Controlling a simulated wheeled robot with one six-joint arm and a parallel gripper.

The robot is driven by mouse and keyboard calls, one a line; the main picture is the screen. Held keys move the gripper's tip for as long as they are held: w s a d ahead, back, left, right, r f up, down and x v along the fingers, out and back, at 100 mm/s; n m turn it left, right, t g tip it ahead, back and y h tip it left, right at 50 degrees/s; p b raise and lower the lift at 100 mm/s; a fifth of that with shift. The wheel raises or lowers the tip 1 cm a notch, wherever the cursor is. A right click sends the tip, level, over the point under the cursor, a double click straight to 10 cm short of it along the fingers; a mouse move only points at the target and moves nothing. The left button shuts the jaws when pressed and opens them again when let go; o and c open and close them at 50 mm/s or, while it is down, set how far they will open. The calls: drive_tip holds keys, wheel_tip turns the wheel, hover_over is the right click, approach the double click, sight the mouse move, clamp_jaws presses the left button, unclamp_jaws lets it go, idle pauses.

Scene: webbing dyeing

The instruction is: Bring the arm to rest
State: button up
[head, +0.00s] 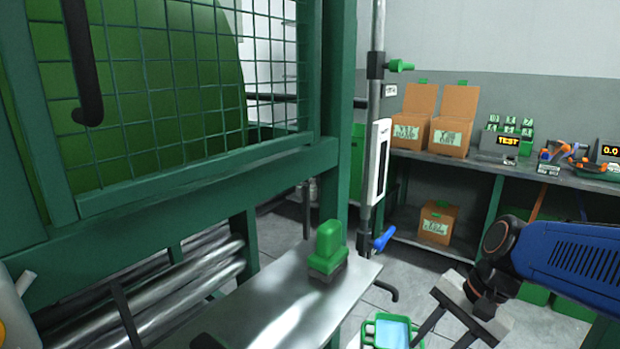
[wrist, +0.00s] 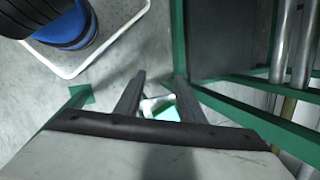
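My gripper (head: 440,338) hangs at the lower right of the head view, in front of my blue arm. In the wrist view its two dark fingers (wrist: 157,85) stand apart with a clear gap and nothing held between them. The fingertips point down toward the floor. A green-rimmed container with light blue inside (head: 390,331) is below and left of the gripper in the head view. A white and green thing, partly hidden by the fingers, shows far below between them in the wrist view.
A metal shelf (head: 291,303) with a green-handled block (head: 327,250) juts from the green machine frame (head: 235,170). A post with a blue lever (head: 383,239) stands beyond it. A bench (head: 470,165) holds open cardboard boxes (head: 452,120). Floor shows between shelf and bench.

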drive_tip(key=s+d+r+n+t+h, duration=0.2)
drive_tip(key=s+d+n+t+h, duration=0.2)
drive_tip(key=n, duration=0.5)
drive_tip(key=shift+s+d+r, duration=0.2)
drive_tip(key=shift+s+d, duration=0.25)
drive_tip(key=shift+d, duration=0.35)
